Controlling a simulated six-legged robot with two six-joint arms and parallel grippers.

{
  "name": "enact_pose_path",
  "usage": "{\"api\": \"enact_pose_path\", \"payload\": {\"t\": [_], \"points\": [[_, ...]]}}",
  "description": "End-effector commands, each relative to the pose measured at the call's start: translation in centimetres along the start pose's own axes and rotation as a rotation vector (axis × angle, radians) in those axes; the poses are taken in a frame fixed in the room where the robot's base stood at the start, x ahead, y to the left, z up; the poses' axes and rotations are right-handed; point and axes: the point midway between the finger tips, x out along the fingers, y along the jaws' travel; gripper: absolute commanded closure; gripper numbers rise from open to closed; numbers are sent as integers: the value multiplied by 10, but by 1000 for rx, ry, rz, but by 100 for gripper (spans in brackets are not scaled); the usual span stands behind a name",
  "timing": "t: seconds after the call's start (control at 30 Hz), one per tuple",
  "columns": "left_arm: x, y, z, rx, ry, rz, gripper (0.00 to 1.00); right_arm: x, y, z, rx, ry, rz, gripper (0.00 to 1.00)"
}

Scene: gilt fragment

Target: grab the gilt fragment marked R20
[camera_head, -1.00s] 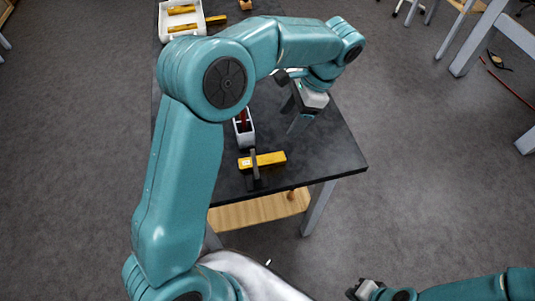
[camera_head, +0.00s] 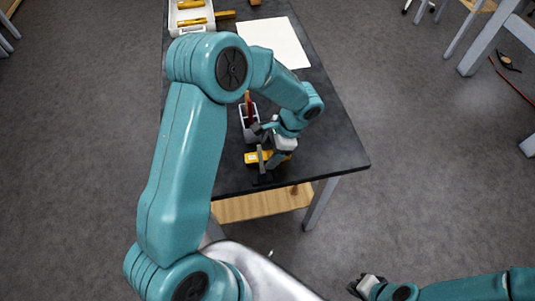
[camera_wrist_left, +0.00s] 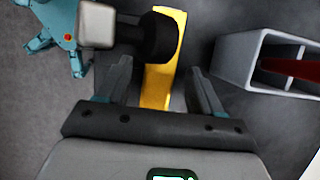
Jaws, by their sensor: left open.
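A yellow-gold bar (camera_head: 249,158) with a white label on its left end lies near the front of the dark table. The label cannot be read, so I cannot tell whether it is R20. My left gripper (camera_head: 270,159) is over the bar and covers part of it. In the left wrist view, the bar (camera_wrist_left: 160,88) shows between the two spread fingers of my left gripper (camera_wrist_left: 158,68), with visible gaps at the sides. Contact is not visible. My right gripper (camera_head: 366,285) is at the bottom, away from the table; its jaws are too small to judge.
A grey-and-black upright tool (camera_wrist_left: 158,37) stands close by, covering part of the bar in the wrist view. A pale open holder (camera_wrist_left: 240,58) with a red-brown item is beside it. A white tray (camera_head: 211,24) with yellow bars and a white sheet (camera_head: 285,45) lie farther back.

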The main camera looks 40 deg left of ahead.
Motion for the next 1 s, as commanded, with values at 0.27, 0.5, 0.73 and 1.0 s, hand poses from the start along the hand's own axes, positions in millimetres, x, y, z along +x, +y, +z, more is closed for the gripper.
{"api": "enact_pose_path", "payload": {"t": [0.27, 0.5, 0.73, 1.0], "points": [[4, 0, 0, 0, 1, -1, 34, 0, 0, 0, 0, 0, 0, 100], [4, 0, 0, 0, 1, -1, 94, 0, 0, 0, 0, 0, 0, 100], [4, 0, 0, 0, 1, -1, 95, 0, 0, 0, 0, 0, 0, 100], [-12, -1, 6, -1, 4, -3, 95, 6, 2, 0, 0, 0, 0, 100]]}}
